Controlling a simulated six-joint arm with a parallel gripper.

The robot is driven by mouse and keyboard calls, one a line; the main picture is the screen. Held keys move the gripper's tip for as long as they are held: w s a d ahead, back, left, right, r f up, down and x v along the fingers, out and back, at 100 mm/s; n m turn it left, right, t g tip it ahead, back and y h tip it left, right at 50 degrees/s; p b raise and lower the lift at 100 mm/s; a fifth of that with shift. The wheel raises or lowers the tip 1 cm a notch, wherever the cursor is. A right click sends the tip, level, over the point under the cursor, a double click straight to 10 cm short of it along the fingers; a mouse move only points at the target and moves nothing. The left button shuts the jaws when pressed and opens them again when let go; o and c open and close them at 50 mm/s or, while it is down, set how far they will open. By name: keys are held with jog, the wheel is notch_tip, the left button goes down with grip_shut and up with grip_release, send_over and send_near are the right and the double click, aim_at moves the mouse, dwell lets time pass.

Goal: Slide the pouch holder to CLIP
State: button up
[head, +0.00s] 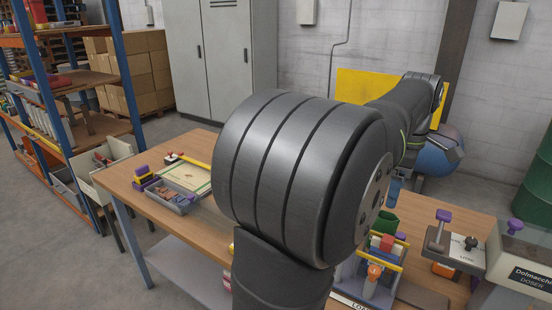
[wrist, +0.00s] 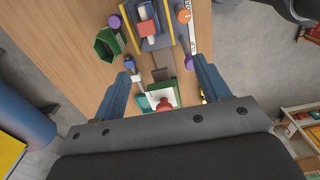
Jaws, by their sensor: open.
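The pouch holder, a blue-grey carriage with a red and a pale block in it, sits between yellow rails in the wrist view (wrist: 154,42) and at the lower right of the head view (head: 385,259). An orange knob (wrist: 184,15) is at its right side in the wrist view; it also shows in the head view (head: 374,271). A white label strip (wrist: 193,40) runs beside the rail; its wording there is too small to read surely. In the head view a label at the front starts with "LOA". My gripper (wrist: 162,66) is open and empty, above and apart from the holder.
A green bin (wrist: 109,44) stands left of the holder. Purple knobs (wrist: 114,21) (wrist: 189,63) flank the rail. A green-edged white tray (wrist: 160,98) with a red piece lies under my gripper. The doser (head: 525,262) stands at the right. My arm hides the table's middle.

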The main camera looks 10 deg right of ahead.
jog(key=c, duration=0.4)
jog(key=shift+o, duration=0.2)
jog(key=w+a+r+m, duration=0.2)
jog(key=a+r+m, duration=0.2)
jog(key=a+m, duration=0.65)
jog(key=shift+m, duration=0.75)
jog(key=f, duration=0.5)
jog(key=d+f, duration=0.1)
jog(key=f, duration=1.1)
jog(key=shift+d+f, duration=0.15)
jog(key=shift+f, duration=0.05)
grip_shut()
